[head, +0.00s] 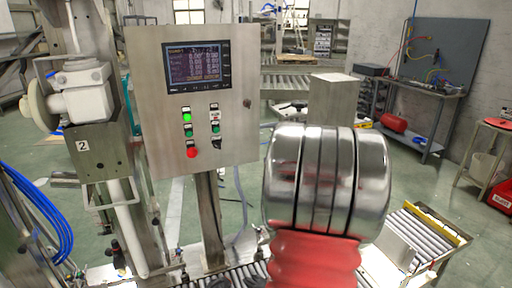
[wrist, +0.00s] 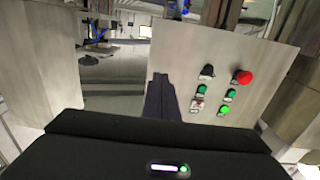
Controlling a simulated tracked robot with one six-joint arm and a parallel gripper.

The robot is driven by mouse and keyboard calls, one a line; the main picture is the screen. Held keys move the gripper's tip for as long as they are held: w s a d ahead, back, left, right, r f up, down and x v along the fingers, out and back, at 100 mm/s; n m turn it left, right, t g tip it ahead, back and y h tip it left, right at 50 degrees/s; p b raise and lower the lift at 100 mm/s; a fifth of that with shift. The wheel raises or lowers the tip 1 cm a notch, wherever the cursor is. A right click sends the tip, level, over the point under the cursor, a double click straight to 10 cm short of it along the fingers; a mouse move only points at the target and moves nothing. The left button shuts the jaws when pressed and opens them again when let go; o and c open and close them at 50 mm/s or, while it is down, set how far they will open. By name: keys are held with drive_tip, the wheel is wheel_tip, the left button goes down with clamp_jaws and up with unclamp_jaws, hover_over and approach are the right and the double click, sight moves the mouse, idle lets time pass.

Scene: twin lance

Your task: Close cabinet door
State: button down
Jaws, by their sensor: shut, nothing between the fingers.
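The cabinet (head: 205,125) is a grey metal box on a post, left of centre in the head view. Its front face bears a lit screen, several buttons and a small latch at the right edge. In the wrist view the cabinet face (wrist: 215,60) appears turned over, with its buttons to the right of my fingers. I cannot tell whether the door is fully shut or ajar. My gripper (wrist: 160,82) is shut and empty, its dark fingers overlapping the cabinet's edge in the wrist view. Contact cannot be told. The gripper is not clearly seen in the head view.
A roller conveyor (head: 422,236) lies at lower right. A machine column with a white fitting (head: 82,100) stands left of the cabinet, near blue hoses (head: 45,215). A workbench with a grey board (head: 440,50) stands at the back right. Open floor lies between.

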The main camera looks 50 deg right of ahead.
sight(252, 141)
drive_tip(key=shift+w, duration=0.1)
drive_tip(key=x, duration=1.4)
